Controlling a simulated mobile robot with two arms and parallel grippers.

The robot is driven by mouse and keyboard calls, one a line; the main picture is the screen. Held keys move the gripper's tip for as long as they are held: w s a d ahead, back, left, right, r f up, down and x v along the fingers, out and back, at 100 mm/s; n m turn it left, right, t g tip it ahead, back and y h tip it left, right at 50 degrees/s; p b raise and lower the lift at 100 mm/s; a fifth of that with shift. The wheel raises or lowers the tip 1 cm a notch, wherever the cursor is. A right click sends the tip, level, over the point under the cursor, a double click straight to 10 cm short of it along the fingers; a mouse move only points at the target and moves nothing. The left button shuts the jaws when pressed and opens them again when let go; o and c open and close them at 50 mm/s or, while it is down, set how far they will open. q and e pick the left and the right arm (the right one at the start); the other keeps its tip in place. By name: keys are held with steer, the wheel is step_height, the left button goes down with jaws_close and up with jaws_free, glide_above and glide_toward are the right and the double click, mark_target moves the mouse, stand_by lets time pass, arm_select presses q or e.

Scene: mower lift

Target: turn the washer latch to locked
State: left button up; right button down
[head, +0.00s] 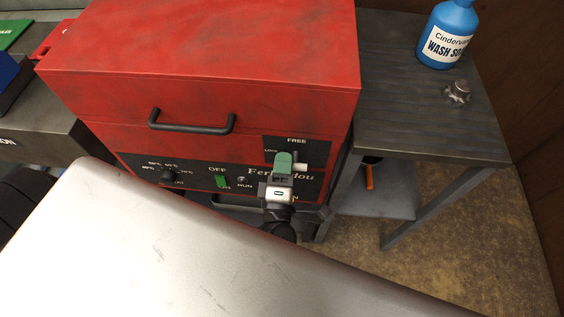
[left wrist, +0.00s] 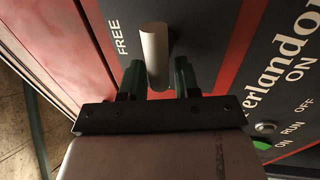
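The washer (head: 215,45) is a red box with a black front panel. Its latch (head: 298,151) is a grey bar at the panel's right, just below the FREE mark and right of the LOCK mark. My left gripper (head: 283,163), with green fingers, is in front of the latch and hides part of it. In the left wrist view, the latch's round grey bar (left wrist: 154,45) stands between the two fingers of the left gripper (left wrist: 159,72). The fingers are apart, with a narrow gap at the bar's sides. My right gripper is not in view.
A black handle (head: 192,127) crosses the washer's front. A green switch (head: 221,181) and a dark knob (head: 168,176) are on the panel. A metal table (head: 405,100) at the right holds a blue wash bottle (head: 447,35) and a small metal part (head: 459,92).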

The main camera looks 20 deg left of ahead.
arm_select(q)
steer(key=shift+o, duration=0.9)
steer(key=shift+s+f, duration=0.1)
steer(key=shift+s, duration=0.05)
steer(key=b+v, duration=0.2)
steer(key=v, duration=0.8)
steer(key=shift+s, duration=0.25)
steer(key=shift+d, duration=0.1)
